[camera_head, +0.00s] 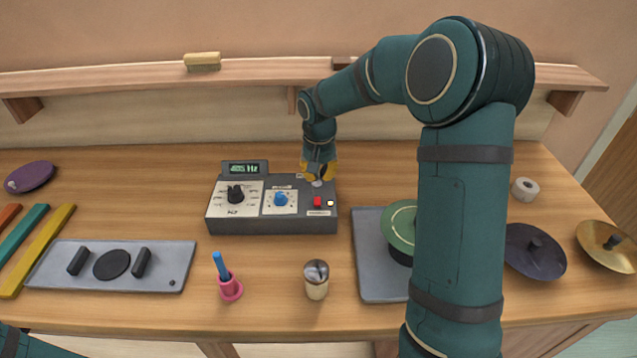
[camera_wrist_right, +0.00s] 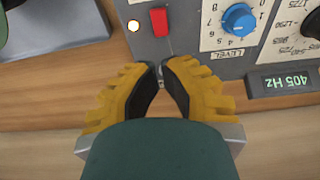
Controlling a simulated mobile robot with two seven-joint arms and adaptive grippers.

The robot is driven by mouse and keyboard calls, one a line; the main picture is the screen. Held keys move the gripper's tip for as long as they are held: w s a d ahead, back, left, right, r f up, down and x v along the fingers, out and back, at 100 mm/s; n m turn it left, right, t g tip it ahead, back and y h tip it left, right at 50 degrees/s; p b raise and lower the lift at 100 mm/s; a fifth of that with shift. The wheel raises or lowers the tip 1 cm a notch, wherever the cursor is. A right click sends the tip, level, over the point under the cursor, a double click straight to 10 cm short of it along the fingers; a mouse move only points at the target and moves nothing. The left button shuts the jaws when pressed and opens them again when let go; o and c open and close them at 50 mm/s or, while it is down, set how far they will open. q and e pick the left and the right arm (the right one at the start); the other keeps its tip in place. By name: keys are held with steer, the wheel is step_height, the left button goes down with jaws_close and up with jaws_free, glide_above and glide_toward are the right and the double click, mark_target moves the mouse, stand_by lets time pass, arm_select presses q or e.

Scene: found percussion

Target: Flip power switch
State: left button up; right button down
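A dark grey signal box (camera_head: 272,226) stands on the workbench with a lit "Hz" display (camera_head: 245,168), a black knob and a blue knob. At its right are a red switch (camera_head: 318,202) and a lit lamp (camera_head: 330,203); the right wrist view shows the red switch (camera_wrist_right: 160,19) and glowing lamp (camera_wrist_right: 134,25) too. My right gripper (camera_head: 318,178), with yellow fingers, points down at the box's back right edge. In the wrist view its fingertips (camera_wrist_right: 161,78) nearly meet beyond the red switch, with a small light-coloured bit between them; contact is unclear. My left gripper is out of view.
A green lidded disc (camera_head: 399,226) is partly behind my right arm. A shelf (camera_head: 260,72) runs behind.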

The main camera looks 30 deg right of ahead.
mark_target(320, 201)
step_height(320, 201, up, 7)
steer(key=w+p, duration=0.1)
steer(key=shift+d+r, duration=0.2)
steer(key=shift+d, duration=0.15)
steer(key=c, duration=1.7)
jaws_free()
steer(key=p, duration=0.1)
steer(key=r+g+y+p, duration=0.1)
steer(key=p, duration=0.1)
steer(key=shift+s+g, duration=0.2)
steer(key=shift+g, duration=0.1)
jaws_close()
steer(key=shift+s+a+f+g+y, duration=0.1)
steer(key=shift+s+g+y, duration=0.1)
steer(key=shift+g+y, duration=0.15)
steer(key=shift+f, duration=0.1)
steer(key=f, duration=0.4)
steer(key=s+f, duration=0.1)
steer(key=f, duration=0.4)
steer(key=a+f+b, duration=0.1)
steer(key=f, duration=0.3)
steer(key=shift+s+a+f, duration=0.1)
steer(key=shift+s+f, duration=0.25)
steer(key=shift+s, duration=0.05)
